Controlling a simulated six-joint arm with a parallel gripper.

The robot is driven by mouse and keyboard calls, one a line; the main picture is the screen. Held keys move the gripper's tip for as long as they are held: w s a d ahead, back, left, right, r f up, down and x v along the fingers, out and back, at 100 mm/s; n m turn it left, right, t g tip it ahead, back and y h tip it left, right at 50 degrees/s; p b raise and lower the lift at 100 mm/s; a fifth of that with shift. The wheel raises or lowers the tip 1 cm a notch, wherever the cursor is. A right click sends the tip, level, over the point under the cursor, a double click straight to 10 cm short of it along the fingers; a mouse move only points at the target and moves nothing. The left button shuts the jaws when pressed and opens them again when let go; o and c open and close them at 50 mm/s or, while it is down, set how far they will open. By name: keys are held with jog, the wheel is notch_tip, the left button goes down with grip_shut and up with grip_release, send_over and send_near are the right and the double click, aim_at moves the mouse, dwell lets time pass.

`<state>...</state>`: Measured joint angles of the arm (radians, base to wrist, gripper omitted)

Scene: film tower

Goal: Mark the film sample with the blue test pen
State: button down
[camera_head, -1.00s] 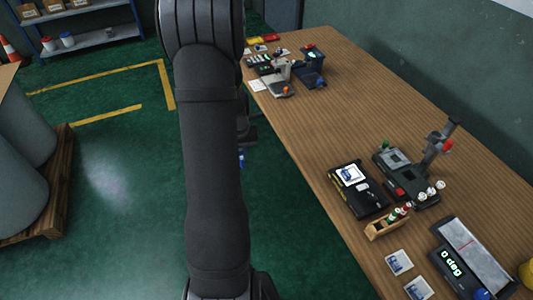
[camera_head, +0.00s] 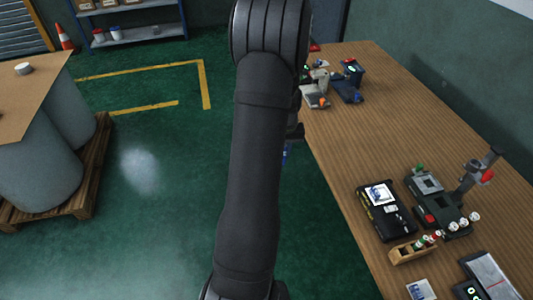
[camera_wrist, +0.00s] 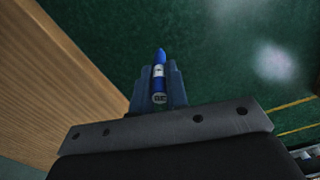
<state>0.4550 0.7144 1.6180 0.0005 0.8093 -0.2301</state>
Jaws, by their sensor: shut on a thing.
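In the wrist view, my gripper (camera_wrist: 160,76) is shut on the blue test pen (camera_wrist: 160,56), which has a white band and a round, light end with dark lettering. The pen is held in the air over the green floor, beside the wooden bench edge. In the head view my arm hides most of the gripper, and only a small blue bit shows beside the arm. A white film sample (camera_head: 380,194) with a blue print lies on a black pad (camera_head: 399,222) on the bench, to the right of my arm.
The bench (camera_head: 400,120) has a wide bare stretch in its middle. A stand with a lever (camera_head: 470,178), a wooden pen holder (camera_head: 412,252), another printed sample (camera_head: 421,288) and a grey display device (camera_head: 490,275) stand near the black pad. Small instruments (camera_head: 350,85) stand at the far end.

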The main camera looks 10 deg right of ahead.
jog(key=s+d+r+m, duration=0.2)
jog(key=s+d+r, duration=0.2)
jog(key=s+d, duration=0.75)
jog(key=s+d+r+m, duration=0.1)
jog(key=s+d+r, duration=0.3)
jog(key=s+d, duration=0.8)
jog(key=shift+w+d+f, duration=0.4)
jog(key=shift+w+f, duration=0.2)
jog(key=shift+f, duration=0.25)
jog(key=shift+w+d+f, duration=0.45)
jog(key=shift+w+f, duration=0.1)
jog(key=shift+f, duration=0.3)
jog(key=shift+w+d+f, duration=0.4)
jog(key=shift+w+f, duration=0.2)
jog(key=shift+f, duration=0.25)
jog(key=shift+f, duration=0.35)
jog(key=shift+s, duration=1.25)
notch_tip(320, 180, up, 7)
dwell(0.9)
jog(key=shift+w, duration=0.1)
